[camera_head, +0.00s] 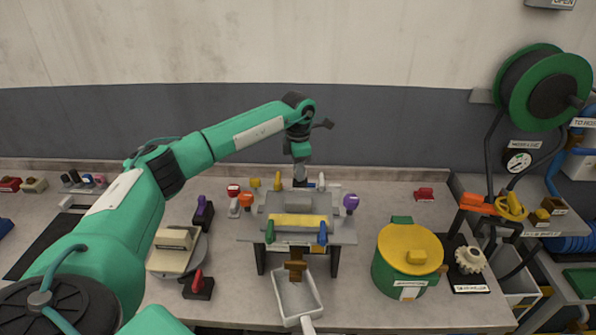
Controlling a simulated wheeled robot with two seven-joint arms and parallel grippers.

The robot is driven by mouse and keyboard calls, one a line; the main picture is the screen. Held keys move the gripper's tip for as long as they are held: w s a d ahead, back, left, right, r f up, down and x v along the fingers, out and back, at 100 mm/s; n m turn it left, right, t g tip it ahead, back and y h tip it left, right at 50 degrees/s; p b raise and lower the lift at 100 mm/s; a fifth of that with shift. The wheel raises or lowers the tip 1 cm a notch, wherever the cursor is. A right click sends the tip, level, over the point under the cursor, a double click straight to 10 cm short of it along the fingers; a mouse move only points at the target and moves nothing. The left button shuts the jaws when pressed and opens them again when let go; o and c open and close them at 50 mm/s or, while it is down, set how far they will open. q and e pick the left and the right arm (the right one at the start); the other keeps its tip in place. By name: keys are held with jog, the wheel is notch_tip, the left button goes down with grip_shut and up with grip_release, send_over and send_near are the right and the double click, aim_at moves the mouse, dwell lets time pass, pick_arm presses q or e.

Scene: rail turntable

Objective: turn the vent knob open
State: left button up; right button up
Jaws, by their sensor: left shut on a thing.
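A grey table-like fixture (342,236) with a raised grey block and a yellow strip stands mid-bench. Several coloured knobs or handles stand around it, including a red one (233,190), a purple one (351,203), a green one (270,233) and a blue one (322,234). I cannot tell by label which is the vent knob. My left gripper (300,181) reaches down at the fixture's back edge, shut on a small dark thing mostly hidden by the fingers. My right gripper is not in view.
A green pot (386,272) with a yellow lid stands right of the fixture, beside a white gear (470,260). A white scoop-like tray (302,298) lies in front. A green hose reel (518,88) hangs at the right. My left arm covers much of the left side.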

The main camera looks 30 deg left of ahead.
pick_arm(q)
jog(key=n+b, duration=0.1)
jog(key=n, duration=0.2)
jog(key=shift+d+f+n, duration=0.1)
jog(key=shift+n, duration=0.3)
jog(key=n+b, duration=0.1)
jog(key=n, duration=0.2)
jog(key=shift+b, duration=0.35)
jog(key=n, duration=0.4)
jog(key=shift+d+b, duration=0.15)
jog(key=shift+b, duration=0.25)
jog(key=shift+n+b, duration=0.3)
jog(key=shift+n, duration=1.6)
jog(key=shift+d+r, duration=0.1)
jog(key=shift+r, duration=0.1)
jog(key=o, duration=1)
jog(key=shift+f, duration=0.1)
